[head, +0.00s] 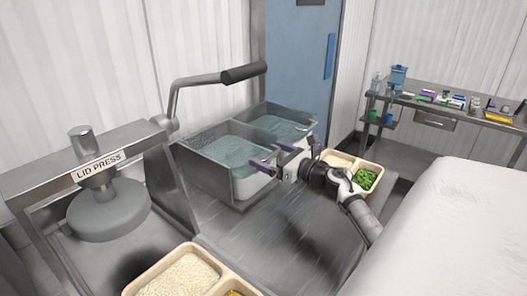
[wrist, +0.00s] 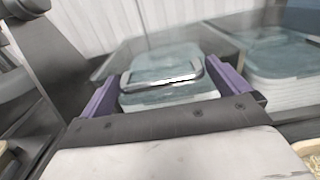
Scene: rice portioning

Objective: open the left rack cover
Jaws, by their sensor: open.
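The rack (head: 212,184) is a metal frame with two bays side by side, each with a bluish see-through cover. The left rack cover (head: 228,146) looks closed over a pale bin. In the wrist view the left cover (wrist: 140,61) lies ahead, with a light bar handle (wrist: 162,82) edged in dark across its front. My gripper (head: 266,155) is at the front of the rack, its purple fingers apart and pointing at the left bay. In the wrist view my gripper (wrist: 166,88) is open, with the handle seen between the fingers; contact cannot be told.
The right rack cover (head: 277,126) is beside the left one. A lid press (head: 108,207) stands at left, its lever (head: 243,73) reaching over the rack. Food trays sit at front (head: 132,291) and behind my arm (head: 356,164). The metal counter (head: 245,240) is clear in front.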

